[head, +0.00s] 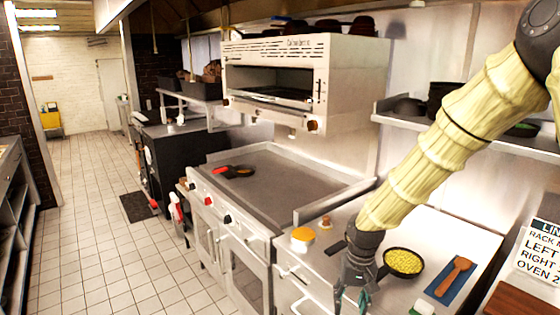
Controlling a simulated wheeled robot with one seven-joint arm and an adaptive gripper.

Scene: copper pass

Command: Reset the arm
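My arm comes in from the upper right, in pale yellow ribbed sleeves, and reaches down to the lower middle of the head view. My gripper (351,300) points down over the steel counter (322,262), close to its front edge. Its two fingertips stand apart with a gap between them, and I see nothing held. The tips are partly cut off by the bottom of the picture. A black pan of yellow kernels (403,261) sits just right of the gripper. A tub with an orange lid (302,236) stands to its left.
A broiler (300,80) and a wall shelf (470,132) hang above.

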